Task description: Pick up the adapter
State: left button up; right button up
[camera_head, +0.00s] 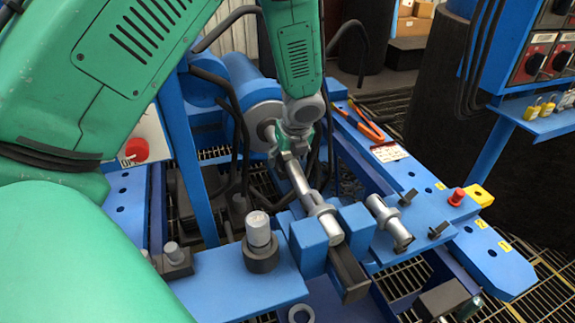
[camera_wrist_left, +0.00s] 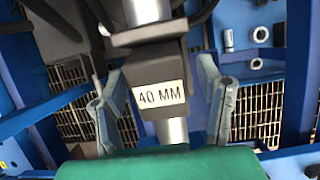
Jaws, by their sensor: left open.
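My left gripper (camera_head: 291,156) reaches down over the blue fixture in the head view. In the left wrist view its two grey fingers (camera_wrist_left: 160,82) are open, one on each side of a dark block labelled 40 MM (camera_wrist_left: 160,94). Silver round sections extend above and below the block. I take this for the adapter, but cannot be sure. In the head view a silver shaft (camera_head: 301,184) runs down from the gripper to a ringed cylinder (camera_head: 326,225) between blue blocks. The label is not readable there. Contact at the fingers cannot be told. My right gripper is not in view.
A silver stub on a dark base (camera_head: 259,242) stands left of the blue blocks (camera_head: 309,246). Another silver cylinder (camera_head: 388,222) lies on the right blue plate, near a red knob (camera_head: 456,197). Orange-handled pliers (camera_head: 368,124) lie behind. Dark hoses crowd the gripper's left.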

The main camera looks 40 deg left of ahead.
pick_arm(q)
jog(key=shift+d+r, duration=0.25)
jog(key=shift+d, duration=0.05)
jog(key=shift+d+r, duration=0.1)
jog(key=shift+d, duration=0.05)
jog(key=shift+c, duration=0.9)
jog(key=c, duration=0.7)
grip_shut()
jog(key=shift+a, duration=0.4)
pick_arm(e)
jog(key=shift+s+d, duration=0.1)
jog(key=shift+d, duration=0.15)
pick_arm(q)
notch_tip(320, 180, up, 9)
jog(key=p, duration=0.5)
jog(key=shift+w+a+r, duration=0.1)
jog(key=shift+a, duration=0.05)
jog(key=shift+r, duration=0.35)
jog(key=shift+d, duration=0.2)
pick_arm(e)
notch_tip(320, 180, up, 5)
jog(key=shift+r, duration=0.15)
